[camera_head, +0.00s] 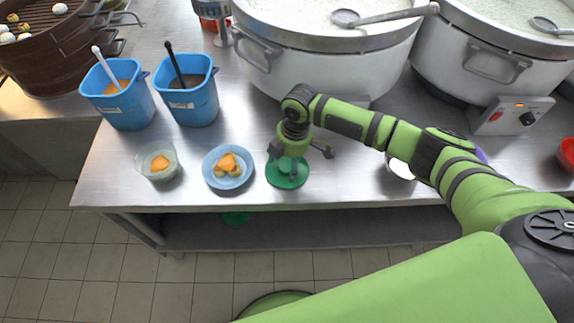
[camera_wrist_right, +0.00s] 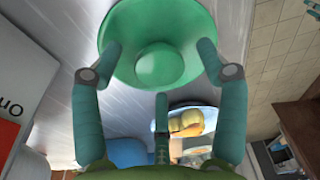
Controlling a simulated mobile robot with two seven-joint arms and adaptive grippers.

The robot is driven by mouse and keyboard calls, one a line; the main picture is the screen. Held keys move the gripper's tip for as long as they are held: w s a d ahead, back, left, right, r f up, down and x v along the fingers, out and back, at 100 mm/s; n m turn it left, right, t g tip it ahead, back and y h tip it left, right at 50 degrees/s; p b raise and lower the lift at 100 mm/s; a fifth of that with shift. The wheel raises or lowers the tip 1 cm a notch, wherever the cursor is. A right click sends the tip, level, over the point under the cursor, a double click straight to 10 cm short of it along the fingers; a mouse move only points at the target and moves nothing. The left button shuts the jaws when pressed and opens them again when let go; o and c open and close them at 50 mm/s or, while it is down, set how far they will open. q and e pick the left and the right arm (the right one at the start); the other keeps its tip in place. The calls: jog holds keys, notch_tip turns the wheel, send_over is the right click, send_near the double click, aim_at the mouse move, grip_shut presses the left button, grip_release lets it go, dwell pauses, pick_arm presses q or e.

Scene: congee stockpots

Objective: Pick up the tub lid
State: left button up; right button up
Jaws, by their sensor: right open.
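The tub lid is a round green disc (camera_head: 286,179) with a raised middle. It lies on the steel counter near its front edge, right of the blue saucer. My right gripper (camera_head: 296,158) points down right over the lid and hides part of it. In the right wrist view the lid (camera_wrist_right: 160,25) fills the upper middle, with its round knob between the spread fingers of the gripper (camera_wrist_right: 160,68). The fingers are open and hold nothing; whether they touch the lid I cannot tell. My left gripper is not in view.
A blue saucer with food (camera_head: 228,183) and a glass bowl (camera_head: 157,172) stand to the left. Two blue tubs (camera_head: 193,103) (camera_head: 126,107) with ladles are behind them. Big stockpots (camera_head: 305,72) (camera_head: 482,62) line the back. A white bowl (camera_head: 399,170) lies right, behind my arm.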

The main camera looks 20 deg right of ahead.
jog(key=shift+f, duration=0.3)
jog(key=c, duration=0.9)
